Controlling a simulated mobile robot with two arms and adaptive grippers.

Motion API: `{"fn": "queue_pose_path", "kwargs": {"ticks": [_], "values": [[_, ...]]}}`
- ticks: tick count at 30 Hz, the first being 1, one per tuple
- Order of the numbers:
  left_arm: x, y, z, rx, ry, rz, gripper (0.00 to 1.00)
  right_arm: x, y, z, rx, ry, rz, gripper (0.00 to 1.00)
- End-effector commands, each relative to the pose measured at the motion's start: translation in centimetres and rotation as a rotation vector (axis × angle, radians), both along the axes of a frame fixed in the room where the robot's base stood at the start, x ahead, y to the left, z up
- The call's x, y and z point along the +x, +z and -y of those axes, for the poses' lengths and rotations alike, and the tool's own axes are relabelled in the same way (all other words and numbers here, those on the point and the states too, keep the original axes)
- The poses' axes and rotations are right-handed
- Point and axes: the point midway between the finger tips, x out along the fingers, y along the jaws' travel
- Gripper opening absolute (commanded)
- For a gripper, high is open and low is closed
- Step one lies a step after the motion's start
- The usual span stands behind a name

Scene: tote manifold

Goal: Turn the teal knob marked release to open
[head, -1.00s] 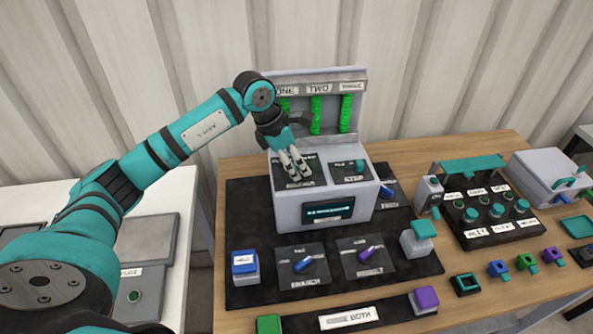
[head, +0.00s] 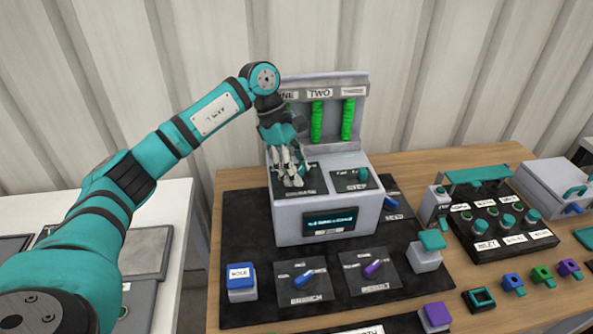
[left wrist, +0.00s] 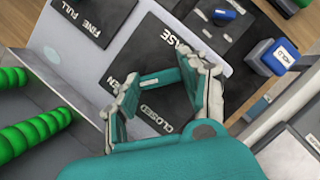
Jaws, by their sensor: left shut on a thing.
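My left gripper (left wrist: 163,90) is shut on the knob, a finger at each end of the bar. In the head view my left gripper (head: 292,178) reaches down onto the left plate on top of the grey machine (head: 290,220). Its fingers hide most of the knob there. Which mark the knob points to I cannot tell. My right gripper is not in view.
A second teal knob (head: 362,176) sits on the plate to the right. Green columns (head: 318,120) stand behind. A blue hold button (head: 241,276) and blue (head: 304,278) and purple (head: 373,268) knobs lie in front. A teal-topped panel (head: 495,215) stands at right.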

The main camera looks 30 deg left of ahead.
Motion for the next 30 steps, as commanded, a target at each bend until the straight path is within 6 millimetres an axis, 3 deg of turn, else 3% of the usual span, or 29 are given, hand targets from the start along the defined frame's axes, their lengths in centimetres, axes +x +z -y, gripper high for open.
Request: {"fn": "queue_pose_path", "kwargs": {"ticks": [14,15,20,30], "values": [[0.07,0.13,0.00,0.000,-0.018,0.004,0.12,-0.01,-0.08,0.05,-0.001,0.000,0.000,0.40],[0.07,0.13,0.00,0.000,-0.018,0.004,0.45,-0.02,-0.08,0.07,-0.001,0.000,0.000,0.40],[0.05,0.10,0.00,0.000,-0.017,0.004,0.66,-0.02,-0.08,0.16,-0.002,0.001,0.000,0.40],[0.05,0.39,-0.15,0.001,-0.015,0.002,0.67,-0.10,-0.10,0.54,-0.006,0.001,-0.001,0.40]]}}
